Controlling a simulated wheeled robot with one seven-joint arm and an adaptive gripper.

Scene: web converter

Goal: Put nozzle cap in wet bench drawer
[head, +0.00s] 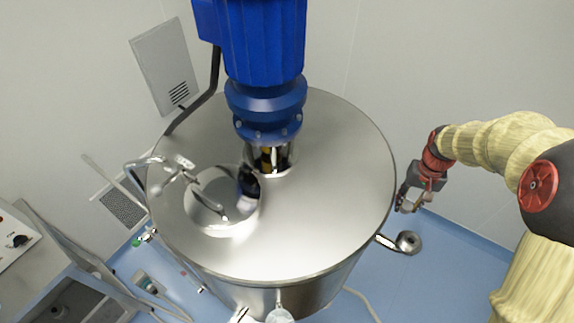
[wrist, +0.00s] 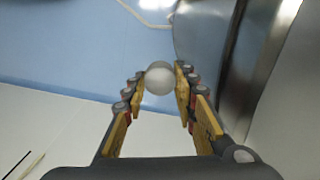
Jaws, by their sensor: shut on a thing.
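My gripper (wrist: 159,85) is shut on a small round grey-white piece, which looks like the nozzle cap (wrist: 159,78), held between the fingertips in the wrist view. In the head view my gripper (head: 408,200) is at the right side of a large steel tank, pointing down beside its rim; the cap is too small there to make out clearly. I cannot identify a wet bench drawer in either view.
The round steel tank (head: 330,215) with a blue motor (head: 262,45) on top fills the middle. A small round fitting (head: 408,241) sticks out at its right. A steel sink unit (head: 75,300) stands at lower left. Blue floor (head: 440,270) is open at right.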

